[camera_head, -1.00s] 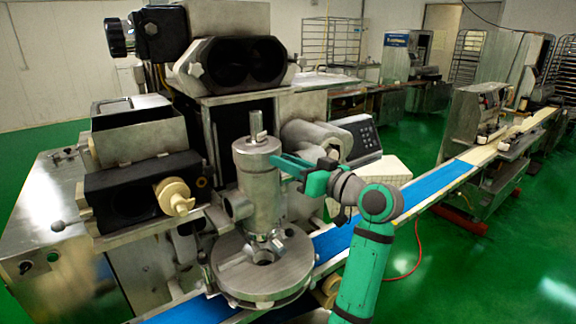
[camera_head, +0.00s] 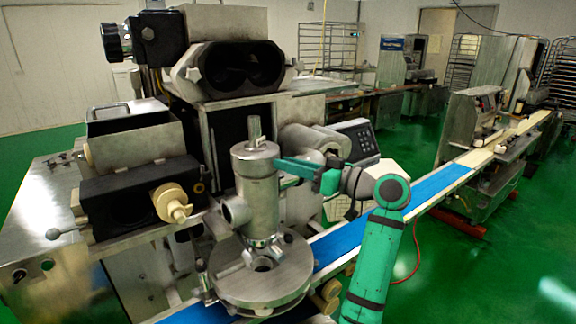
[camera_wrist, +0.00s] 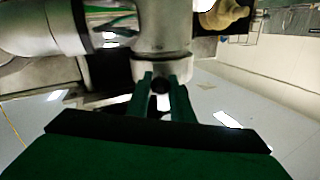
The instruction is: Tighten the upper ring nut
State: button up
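The upper ring nut (camera_head: 255,150) is the grey metal collar at the top of the upright cylinder (camera_head: 258,200). In the wrist view, the ring nut (camera_wrist: 147,68) is a pale band straight ahead of the fingers. My gripper (camera_head: 279,165) reaches it from the right at nut height. In the wrist view, the two green fingers of my gripper (camera_wrist: 160,80) stand apart at the nut's edge, with a small dark round thing between their tips. I cannot tell whether they press on it. The nut's far side is hidden in the head view.
A round metal plate (camera_head: 262,285) lies below the cylinder. The blue conveyor belt (camera_head: 437,185) runs off to the right. A cream knob (camera_head: 172,203) stands out on the left, and a keypad panel (camera_head: 360,142) is behind my arm. Green floor is open at right.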

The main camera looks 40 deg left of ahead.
jog(key=o, duration=0.4)
jog(key=shift+d, duration=0.1)
jog(key=v, duration=1)
jog(key=shift+w+d, duration=0.1)
jog(key=shift+d, duration=0.15)
